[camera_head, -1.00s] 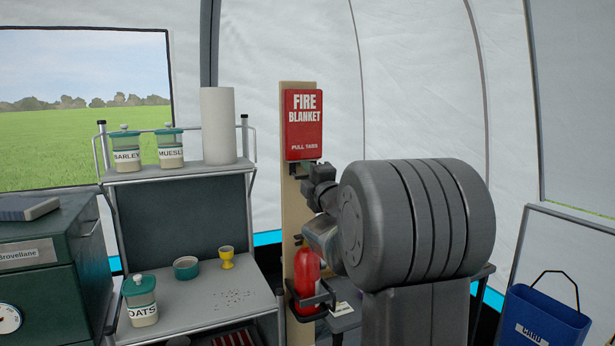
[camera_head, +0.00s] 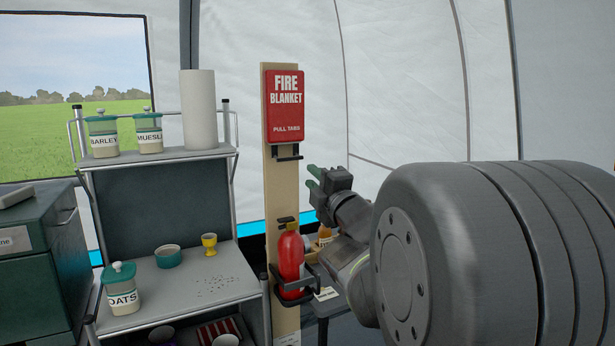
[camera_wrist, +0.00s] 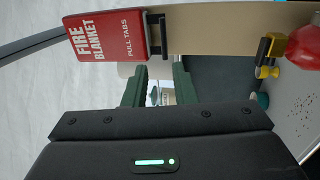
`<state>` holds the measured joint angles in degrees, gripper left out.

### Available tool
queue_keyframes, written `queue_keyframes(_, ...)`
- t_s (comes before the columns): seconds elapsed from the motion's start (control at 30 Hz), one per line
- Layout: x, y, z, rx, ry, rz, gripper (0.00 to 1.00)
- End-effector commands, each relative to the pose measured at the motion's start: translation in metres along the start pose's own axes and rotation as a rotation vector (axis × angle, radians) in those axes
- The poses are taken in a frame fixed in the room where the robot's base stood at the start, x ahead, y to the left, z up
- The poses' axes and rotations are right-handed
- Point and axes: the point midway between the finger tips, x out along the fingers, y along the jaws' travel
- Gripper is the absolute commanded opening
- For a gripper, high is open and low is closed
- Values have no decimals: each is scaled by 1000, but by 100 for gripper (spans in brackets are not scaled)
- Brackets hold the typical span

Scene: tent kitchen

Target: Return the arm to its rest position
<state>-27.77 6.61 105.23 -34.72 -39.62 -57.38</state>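My gripper (camera_head: 312,178) has two green fingers and points left, just right of the wooden post, below and to the right of the fire blanket. In the wrist view the green fingers of my gripper (camera_wrist: 158,88) stand apart with nothing held between them. My large grey arm joint fills the lower right of the head view and hides what is behind it.
The red fire blanket (camera_head: 286,106) hangs on the post (camera_head: 284,195) above a red extinguisher (camera_head: 290,255) in a black bracket. A shelf unit (camera_head: 195,278) at left holds jars, a paper roll (camera_head: 199,110), a teal bowl (camera_head: 168,256) and a yellow egg cup (camera_head: 209,243).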

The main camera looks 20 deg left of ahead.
Motion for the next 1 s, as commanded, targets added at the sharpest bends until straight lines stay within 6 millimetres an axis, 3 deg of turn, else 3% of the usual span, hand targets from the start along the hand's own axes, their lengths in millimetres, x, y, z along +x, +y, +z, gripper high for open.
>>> queue_keyframes(0.37,-3,0,0,0,0,0,24)
queue_keyframes(0.53,6,0,0,0,1,-1,24)
queue_keyframes(1.0,90,-1,0,1,1,-5,24)
